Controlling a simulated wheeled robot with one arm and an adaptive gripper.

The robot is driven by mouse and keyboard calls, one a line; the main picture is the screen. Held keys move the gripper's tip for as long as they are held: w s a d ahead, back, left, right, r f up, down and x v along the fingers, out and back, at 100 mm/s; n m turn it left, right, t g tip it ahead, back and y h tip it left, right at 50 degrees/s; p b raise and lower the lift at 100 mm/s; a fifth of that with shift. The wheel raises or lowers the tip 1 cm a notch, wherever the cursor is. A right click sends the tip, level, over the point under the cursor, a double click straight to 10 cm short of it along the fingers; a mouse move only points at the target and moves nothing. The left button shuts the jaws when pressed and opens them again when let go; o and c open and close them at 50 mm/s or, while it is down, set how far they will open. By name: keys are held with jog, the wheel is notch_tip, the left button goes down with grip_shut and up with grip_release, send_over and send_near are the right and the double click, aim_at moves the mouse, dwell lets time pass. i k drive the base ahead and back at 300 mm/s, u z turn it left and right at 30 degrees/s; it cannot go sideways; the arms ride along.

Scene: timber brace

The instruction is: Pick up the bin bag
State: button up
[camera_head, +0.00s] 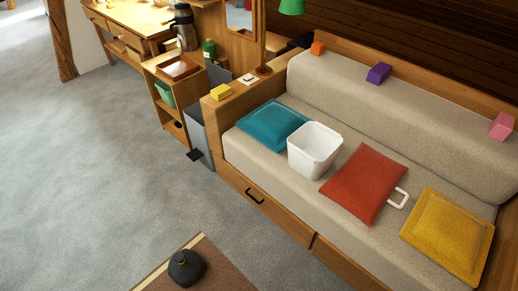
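A small black rounded object with a narrow top (186,267) sits near the bottom edge of the head view, on a brown surface with a pale edge (215,262). It looks like a tied bin bag, but it is too small to be sure. No other bag shows clearly. My gripper is not in view.
A sofa (300,200) fills the right side, with teal (272,125), red (362,184) and yellow (443,232) cushions and a white container (314,150). A grey pedal bin (199,138) stands by a wooden shelf (166,98). The grey floor (90,180) at left is clear.

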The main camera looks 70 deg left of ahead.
aim_at(313, 149)
jog(key=u, duration=2.75)
jog(key=i, duration=1.65)
